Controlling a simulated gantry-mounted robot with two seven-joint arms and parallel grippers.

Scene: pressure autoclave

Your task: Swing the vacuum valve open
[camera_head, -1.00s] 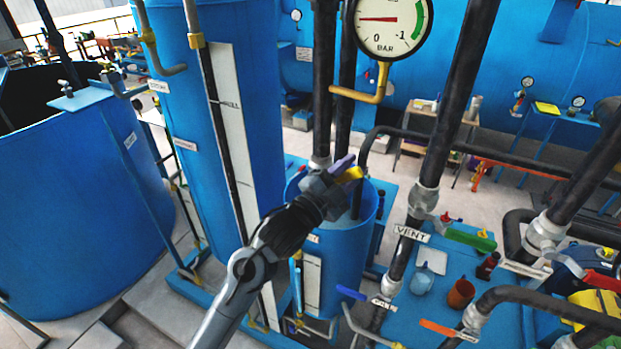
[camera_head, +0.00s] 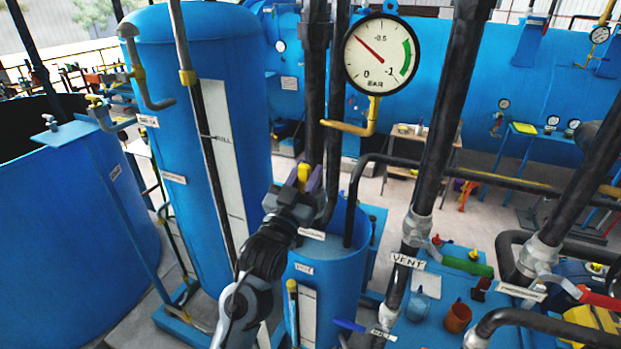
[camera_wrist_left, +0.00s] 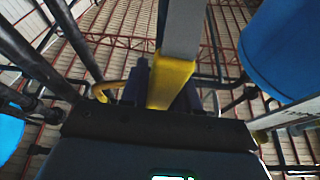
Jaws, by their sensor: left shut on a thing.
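The yellow lever handle of the vacuum valve (camera_head: 303,172) points up along a dark vertical pipe. My left gripper (camera_head: 304,181) is shut on this handle, with a purplish finger on either side. The left wrist view shows the yellow handle (camera_wrist_left: 170,82) between the two dark fingers (camera_wrist_left: 168,88), with a grey part extending above it. The valve body is mostly hidden behind my gripper. A small white label (camera_head: 312,234) sits just below, its text hard to read. My right gripper is not in view.
A round gauge (camera_head: 381,54) marked BAR has its needle between 0 and -0.5. A blue open tank (camera_head: 330,255) stands below the valve. Dark pipes stand close beside the gripper. The VENT pipe's green handle (camera_head: 467,265) and a red handle (camera_head: 600,301) are to the right.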

